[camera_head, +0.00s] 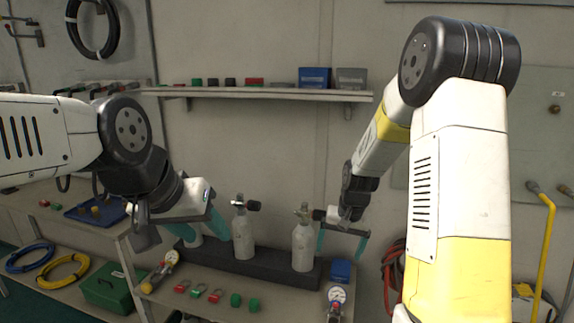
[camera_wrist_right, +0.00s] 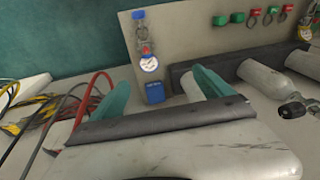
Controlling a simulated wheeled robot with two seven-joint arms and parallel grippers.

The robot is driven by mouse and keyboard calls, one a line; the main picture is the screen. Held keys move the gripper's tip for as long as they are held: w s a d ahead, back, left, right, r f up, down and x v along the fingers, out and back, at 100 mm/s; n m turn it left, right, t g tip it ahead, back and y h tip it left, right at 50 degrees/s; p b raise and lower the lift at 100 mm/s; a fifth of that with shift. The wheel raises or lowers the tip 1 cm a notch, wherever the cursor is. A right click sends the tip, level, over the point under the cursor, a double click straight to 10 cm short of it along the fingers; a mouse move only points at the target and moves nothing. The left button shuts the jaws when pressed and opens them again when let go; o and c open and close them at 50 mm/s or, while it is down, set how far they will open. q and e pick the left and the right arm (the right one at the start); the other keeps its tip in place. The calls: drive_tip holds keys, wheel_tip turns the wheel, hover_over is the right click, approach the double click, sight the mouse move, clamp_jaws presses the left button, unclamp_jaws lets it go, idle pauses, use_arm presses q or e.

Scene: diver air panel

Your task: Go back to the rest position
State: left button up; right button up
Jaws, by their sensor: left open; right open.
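My left gripper (camera_head: 199,226) is open, its teal fingers over the left end of the bench, in front of a partly hidden pale cylinder. My right gripper (camera_head: 341,240) is open, just right of the right grey cylinder (camera_head: 303,246). In the right wrist view its two teal fingers (camera_wrist_right: 150,92) stand apart with nothing held between them. The middle grey cylinder (camera_head: 244,238) stands upright between the grippers. The cylinders stand in a long black block (camera_head: 270,263) on the bench. I cannot tell whether either gripper touches a cylinder.
A gauge (camera_head: 337,297) and a blue box (camera_head: 341,270) are at the bench's right end; another gauge (camera_head: 166,264) is at its left. Red and green small parts (camera_head: 235,299) lie in front. A wall shelf (camera_head: 250,93) runs above. Red hoses (camera_head: 392,275) hang at right.

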drive_tip(key=s+r+n+t, duration=0.1)
drive_tip(key=s+r, duration=0.3)
drive_tip(key=r, duration=0.3)
drive_tip(key=s+r+t, duration=0.1)
drive_tip(key=s+r, duration=0.4)
drive_tip(key=r, duration=0.3)
drive_tip(key=s+r+n+t, duration=0.1)
drive_tip(key=s+r, duration=0.2)
drive_tip(key=s, duration=0.3)
drive_tip(key=s+r+n+t+y, duration=0.1)
drive_tip(key=s+r, duration=0.2)
drive_tip(key=s, duration=0.4)
drive_tip(key=shift+s+a+r, duration=0.2)
drive_tip(key=shift+a+r, duration=0.1)
drive_tip(key=shift+a, duration=0.15)
